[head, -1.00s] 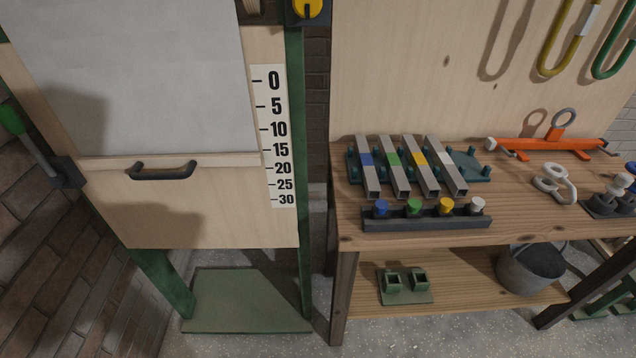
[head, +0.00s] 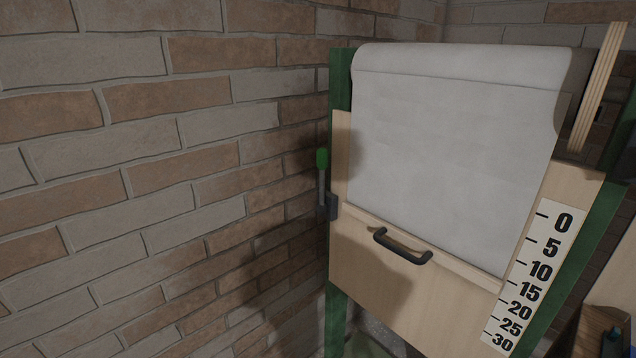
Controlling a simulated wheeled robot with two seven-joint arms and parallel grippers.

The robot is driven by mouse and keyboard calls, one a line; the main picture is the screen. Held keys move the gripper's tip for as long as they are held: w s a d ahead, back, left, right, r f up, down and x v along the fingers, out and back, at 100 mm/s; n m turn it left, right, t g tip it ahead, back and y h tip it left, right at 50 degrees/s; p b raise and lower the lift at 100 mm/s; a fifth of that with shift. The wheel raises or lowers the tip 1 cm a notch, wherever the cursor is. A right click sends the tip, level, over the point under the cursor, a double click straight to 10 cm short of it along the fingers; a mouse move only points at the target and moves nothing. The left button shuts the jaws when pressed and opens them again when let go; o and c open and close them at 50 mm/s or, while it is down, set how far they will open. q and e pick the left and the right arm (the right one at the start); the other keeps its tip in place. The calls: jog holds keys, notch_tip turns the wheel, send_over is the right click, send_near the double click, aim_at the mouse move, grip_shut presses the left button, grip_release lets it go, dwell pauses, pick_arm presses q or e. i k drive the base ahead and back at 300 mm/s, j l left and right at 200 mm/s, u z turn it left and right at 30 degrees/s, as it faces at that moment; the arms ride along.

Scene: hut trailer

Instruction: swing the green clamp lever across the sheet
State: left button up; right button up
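The green clamp lever (head: 322,160) stands upright at the left edge of the board, its green grip on top of a grey rod. The rod rises from a dark pivot block (head: 332,206) on the frame's left side. The white sheet (head: 450,150) hangs down the front of the wooden board, to the right of the lever, from a rounded fold at the top. The lever is beside the sheet, not across it. Neither of my grippers shows in the head view.
A black handle (head: 402,247) sticks out from a wooden bar at the sheet's lower edge. A scale strip (head: 533,278) marked 0 to 30 is on the right. A green post (head: 572,262) edges the board. A brick wall (head: 160,180) fills the left, close to the lever.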

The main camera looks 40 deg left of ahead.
aim_at(322, 153)
jog(key=u, duration=1.15)
